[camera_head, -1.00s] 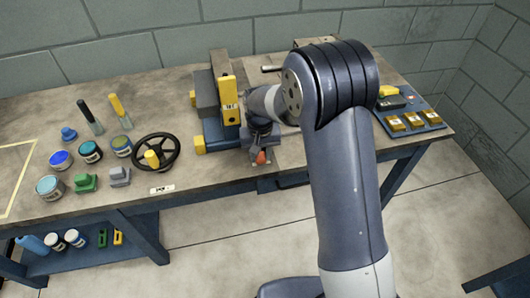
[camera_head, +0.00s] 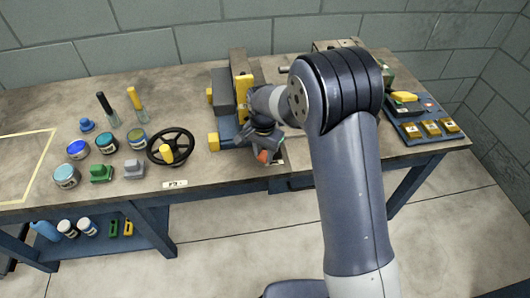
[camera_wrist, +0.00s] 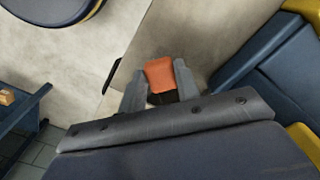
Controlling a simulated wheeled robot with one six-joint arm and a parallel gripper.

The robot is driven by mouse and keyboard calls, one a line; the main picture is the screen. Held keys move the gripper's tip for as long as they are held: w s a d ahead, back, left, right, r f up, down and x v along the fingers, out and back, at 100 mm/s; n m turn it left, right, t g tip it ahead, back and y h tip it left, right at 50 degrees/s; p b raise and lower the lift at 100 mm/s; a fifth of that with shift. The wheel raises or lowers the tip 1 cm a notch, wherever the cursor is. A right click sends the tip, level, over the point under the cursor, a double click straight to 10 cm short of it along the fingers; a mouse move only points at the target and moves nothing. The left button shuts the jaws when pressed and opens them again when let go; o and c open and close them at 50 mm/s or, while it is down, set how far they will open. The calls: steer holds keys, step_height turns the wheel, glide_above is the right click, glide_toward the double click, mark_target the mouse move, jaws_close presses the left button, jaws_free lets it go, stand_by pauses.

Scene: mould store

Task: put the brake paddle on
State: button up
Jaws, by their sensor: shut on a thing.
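An orange paddle end (camera_wrist: 160,73), which I take to be the brake paddle, shows between my gripper's fingers (camera_wrist: 160,85) in the wrist view. The fingers are shut on it, one on each side. A dark part shows just below the orange part. In the head view the orange paddle (camera_head: 263,156) shows at the tip of my gripper (camera_head: 262,145), near the bench's front edge. My wrist hides most of its base and mounting, so I cannot tell its exact setting.
A grey-blue clamp unit with yellow blocks (camera_head: 243,92) stands close left of my gripper. A black handwheel (camera_head: 185,139) with a yellow knob lies further left, beside several jars. A blue tray (camera_head: 409,132) with yellow blocks lies right. The bench (camera_head: 60,110) has bare room at back left.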

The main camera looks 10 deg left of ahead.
mark_target(263, 155)
stand_by(0.4)
steer(key=o, duration=1)
step_height(263, 155, up, 11)
steer(key=shift+f, duration=0.1)
step_height(263, 155, down, 11)
steer(key=shift+r, duration=0.1)
stand_by(0.5)
